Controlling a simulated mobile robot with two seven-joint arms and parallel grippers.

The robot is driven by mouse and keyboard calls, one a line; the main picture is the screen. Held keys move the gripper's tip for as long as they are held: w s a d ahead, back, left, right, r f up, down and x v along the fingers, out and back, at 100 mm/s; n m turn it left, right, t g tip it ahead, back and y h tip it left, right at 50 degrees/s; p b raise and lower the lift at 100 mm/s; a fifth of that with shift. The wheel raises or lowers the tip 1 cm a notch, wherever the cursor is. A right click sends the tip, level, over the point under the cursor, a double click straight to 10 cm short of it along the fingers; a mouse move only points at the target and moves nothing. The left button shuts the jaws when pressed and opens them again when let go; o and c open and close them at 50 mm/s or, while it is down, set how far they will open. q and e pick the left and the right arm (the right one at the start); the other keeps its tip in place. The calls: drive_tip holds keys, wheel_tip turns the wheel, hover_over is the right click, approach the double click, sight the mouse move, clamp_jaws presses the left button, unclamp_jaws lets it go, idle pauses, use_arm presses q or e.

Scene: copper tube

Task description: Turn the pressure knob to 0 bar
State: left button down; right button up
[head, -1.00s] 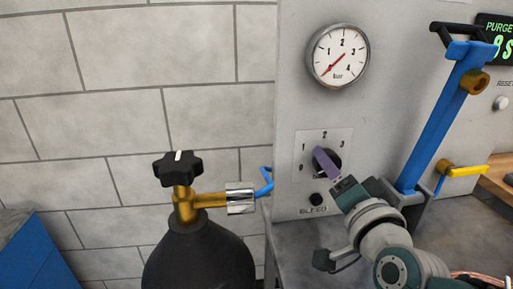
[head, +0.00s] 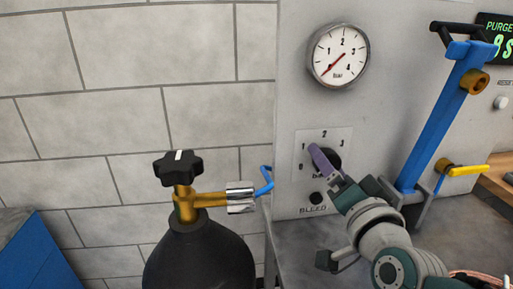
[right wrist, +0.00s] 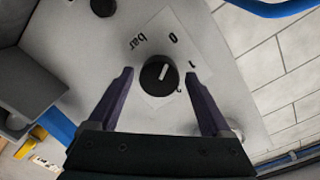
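The black round pressure knob (right wrist: 157,75) is on a white dial plate marked 0, 1, 2 and bar. In the right wrist view its white pointer line slants up and right, toward the space between 0 and 1. My right gripper (right wrist: 159,75) is open, its purple fingers on either side of the knob with visible gaps. In the head view, the fingers of my right gripper (head: 322,158) partly cover the knob (head: 333,158). The pressure gauge (head: 339,55) above has its red needle pointing lower left, below the 1 mark. My left gripper is not in view.
A bleed button (head: 316,198) sits just below the dial plate. A blue lever (head: 437,125) stands to the right, with a yellow-handled valve (head: 462,170) beside it. A black cylinder (head: 198,258) with a brass valve (head: 186,204) stands left of the panel.

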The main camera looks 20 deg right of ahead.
drive_tip(key=shift+o, duration=0.2)
drive_tip(key=shift+s, duration=0.15)
drive_tip(key=v, duration=0.9)
drive_tip(key=shift+s+p, duration=0.35)
drive_tip(key=shift+p, duration=0.1)
drive_tip(key=shift+a, duration=0.15)
